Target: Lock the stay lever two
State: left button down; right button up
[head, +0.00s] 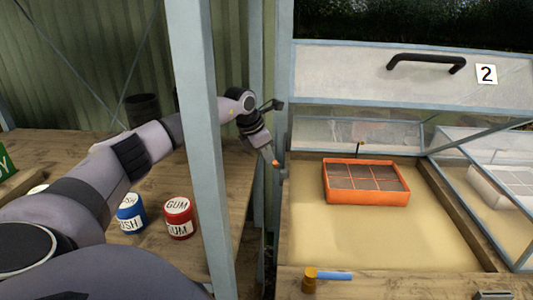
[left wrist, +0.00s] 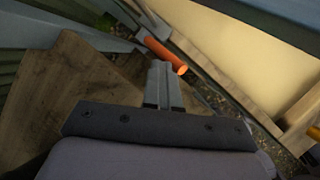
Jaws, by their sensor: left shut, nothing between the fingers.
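The stay lever two appears to be the bar with an orange grip beside the left side of the cold frame marked 2. Its orange end (head: 276,163) is small in the head view; in the left wrist view the orange grip (left wrist: 165,54) shows as a cylinder. My left gripper (head: 268,152) is shut and empty right by the orange grip. In the left wrist view its closed fingertips (left wrist: 161,68) are just below the grip; I cannot tell whether they touch. The glazed lid (head: 360,75) with a black handle and a 2 label stands raised. My right gripper is not in view.
An orange tray (head: 368,198) sits on sand inside the frame. A grey-blue post (head: 203,130) stands in front of my left arm. A blue tin (head: 130,214) and a red GUM tin (head: 179,217) stand on the left bench. A blue-handled brass piece (head: 310,281) is at the front edge.

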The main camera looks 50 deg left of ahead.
pick_arm(q)
jog(key=shift+s+f, duration=0.1)
jog(key=shift+f, duration=0.1)
dwell(0.3)
jog(key=shift+w+a+r+p, duration=0.2)
jog(key=shift+w+a+p, duration=0.1)
jog(key=shift+w+a, duration=0.25)
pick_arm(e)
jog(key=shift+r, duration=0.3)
pick_arm(q)
jog(key=shift+w, duration=0.1)
